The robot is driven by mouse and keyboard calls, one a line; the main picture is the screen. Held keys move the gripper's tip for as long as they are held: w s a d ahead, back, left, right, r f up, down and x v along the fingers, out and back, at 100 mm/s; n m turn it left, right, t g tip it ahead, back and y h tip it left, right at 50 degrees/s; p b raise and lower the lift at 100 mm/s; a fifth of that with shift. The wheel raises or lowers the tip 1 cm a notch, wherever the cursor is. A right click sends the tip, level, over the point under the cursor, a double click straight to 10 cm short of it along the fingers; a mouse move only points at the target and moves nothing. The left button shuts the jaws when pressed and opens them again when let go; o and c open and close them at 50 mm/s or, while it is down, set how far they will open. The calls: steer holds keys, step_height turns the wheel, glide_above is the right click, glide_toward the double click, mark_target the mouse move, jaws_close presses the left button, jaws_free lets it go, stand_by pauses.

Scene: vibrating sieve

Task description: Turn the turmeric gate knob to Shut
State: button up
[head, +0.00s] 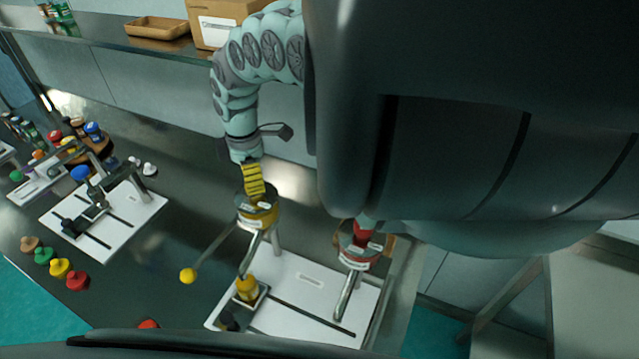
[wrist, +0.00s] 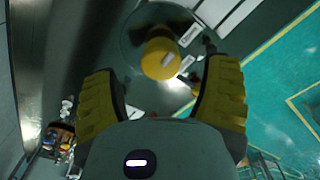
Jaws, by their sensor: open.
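The yellow-banded turmeric hopper (head: 262,214) stands on a metal post over a white base board. A thin rod ending in a yellow ball (head: 188,276) reaches out from it to the lower left. My gripper (head: 256,194) points down at the hopper's top, its yellow-padded fingers overlapping it in the head view. In the wrist view my gripper (wrist: 162,78) is open, and a round yellow knob (wrist: 160,58) shows between and beyond the fingertips, over a round clear rim. No contact is visible. Any Shut marking is too small to read.
A yellow jar (head: 247,288) stands under the spout. A red hopper (head: 358,242) is close at the right. Coloured knobs (head: 60,267) line the table's front left. Another white board (head: 130,212) with a stand is at left. A shelf (head: 110,38) runs behind.

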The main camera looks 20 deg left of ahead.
step_height(320, 180, down, 2)
steer(key=shift+s+a+f, duration=0.1)
steer(key=shift+s+f, duration=0.05)
steer(key=shift+f, duration=0.4)
steer(key=shift+c, duration=0.2)
steer(key=c, duration=1.2)
